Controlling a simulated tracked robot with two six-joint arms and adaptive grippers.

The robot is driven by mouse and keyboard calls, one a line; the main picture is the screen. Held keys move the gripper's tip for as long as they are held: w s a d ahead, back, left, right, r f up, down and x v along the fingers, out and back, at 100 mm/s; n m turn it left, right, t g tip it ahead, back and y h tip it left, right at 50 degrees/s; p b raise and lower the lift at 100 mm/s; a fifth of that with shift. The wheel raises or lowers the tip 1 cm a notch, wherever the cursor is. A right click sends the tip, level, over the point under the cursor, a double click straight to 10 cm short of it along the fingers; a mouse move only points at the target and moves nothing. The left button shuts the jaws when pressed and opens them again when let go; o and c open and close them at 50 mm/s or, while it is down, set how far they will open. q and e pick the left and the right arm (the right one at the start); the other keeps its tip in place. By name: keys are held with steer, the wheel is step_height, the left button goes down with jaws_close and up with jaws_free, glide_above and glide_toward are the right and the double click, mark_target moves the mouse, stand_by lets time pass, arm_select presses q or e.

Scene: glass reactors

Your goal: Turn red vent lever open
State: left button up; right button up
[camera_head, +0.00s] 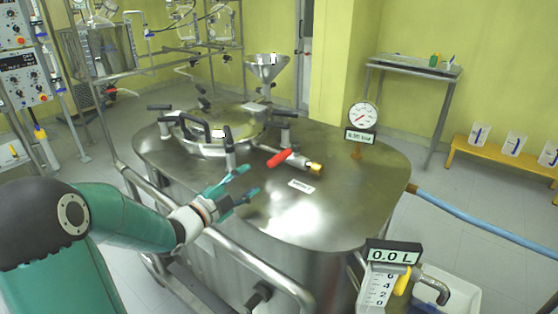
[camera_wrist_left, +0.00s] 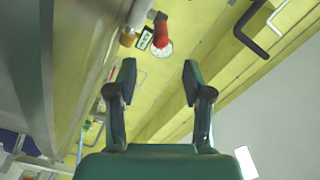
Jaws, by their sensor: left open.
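The red vent lever (camera_head: 279,158) sits on top of the steel vessel (camera_head: 340,205), on a small valve with a brass end (camera_head: 315,168). Its red handle points down and left in the head view. In the left wrist view the red lever (camera_wrist_left: 161,34) appears beyond the fingertips, near the top. My left gripper (camera_head: 250,180) is open and empty, short of the lever and to its lower left in the head view. In the left wrist view my left gripper (camera_wrist_left: 160,66) has its two fingers spread apart. My right gripper is not in view.
A round lid (camera_head: 222,130) with black clamp handles lies left of the lever. A dial gauge (camera_head: 363,115) stands to its right and a steel funnel (camera_head: 267,68) behind. A steel rail (camera_head: 255,262) runs along the vessel's near side. The vessel top right of the lever is mostly clear.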

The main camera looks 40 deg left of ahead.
mark_target(279, 159)
arm_select(q)
steer(key=w, duration=0.4)
steer(key=w+a+p, duration=0.1)
steer(key=w, duration=0.8)
steer(key=shift+w+a, duration=0.1)
steer(key=shift+a, duration=0.15)
jaws_close()
